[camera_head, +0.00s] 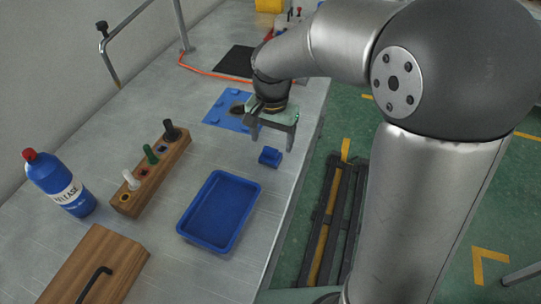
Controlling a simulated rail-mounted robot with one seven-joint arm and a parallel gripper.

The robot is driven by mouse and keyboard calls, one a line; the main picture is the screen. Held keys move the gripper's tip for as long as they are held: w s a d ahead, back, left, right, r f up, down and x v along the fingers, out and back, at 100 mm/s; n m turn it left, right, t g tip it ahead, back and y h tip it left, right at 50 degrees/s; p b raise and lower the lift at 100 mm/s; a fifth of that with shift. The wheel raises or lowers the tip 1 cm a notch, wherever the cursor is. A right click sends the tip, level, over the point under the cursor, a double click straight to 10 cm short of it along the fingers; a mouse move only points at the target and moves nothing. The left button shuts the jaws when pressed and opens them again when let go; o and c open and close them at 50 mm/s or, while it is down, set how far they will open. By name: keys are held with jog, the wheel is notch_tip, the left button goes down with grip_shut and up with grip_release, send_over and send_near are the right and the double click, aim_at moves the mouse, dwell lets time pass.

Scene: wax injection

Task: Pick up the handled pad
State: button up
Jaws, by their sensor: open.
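The handled pad appears to be the brown wooden block (118,262) with a bent black handle on top, lying on the table at the lower left. Its lower part is cut off by the picture edge. My gripper (271,143) is open and empty, far up and to the right of it, with its fingers pointing down. A small blue block (270,157) shows just below the fingers. I cannot tell how high the fingers are above it.
An empty blue tray (219,246) lies right of the pad. A wooden rack (128,208) with several upright tools and a blue bottle (62,186) stand behind it. A blue plate (215,119) lies left of my gripper. The table's right edge drops to the floor.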

aim_at(270, 149)
jog(key=f, duration=0.4)
jog(key=shift+a+f, duration=0.2)
jog(key=shift+f, duration=0.2)
jog(key=c, duration=1.1)
